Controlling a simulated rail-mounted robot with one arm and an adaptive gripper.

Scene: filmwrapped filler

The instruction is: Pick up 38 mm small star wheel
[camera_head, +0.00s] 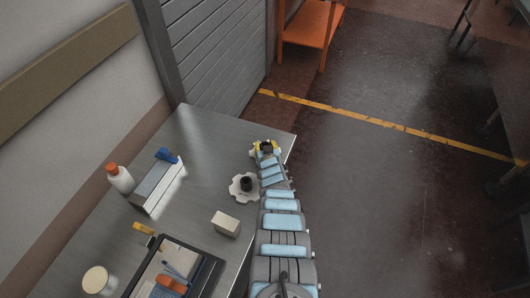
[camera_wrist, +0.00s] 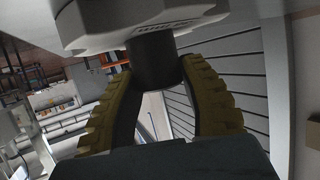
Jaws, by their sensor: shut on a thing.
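My gripper (camera_wrist: 155,75) is shut on the dark round hub (camera_wrist: 153,58) of a pale grey star wheel (camera_wrist: 115,27), one finger on each side, in the wrist view. Dark lettering on the wheel's side is too blurred to read fully. In the head view my gripper (camera_head: 267,147) is at the table's far right corner, with pale parts of the wheel showing beside the yellow fingers. I cannot tell whether the held wheel touches the table. A second pale star wheel (camera_head: 236,194) with a dark hub lies on the metal table (camera_head: 205,150), left of my arm.
A cream block (camera_head: 226,223) stands near the table's right edge. A white bottle with an orange cap (camera_head: 120,179), a long box (camera_head: 157,188), a dark tray (camera_head: 207,265) of tools and a round pale lid (camera_head: 95,279) are at left. The table's far middle is clear.

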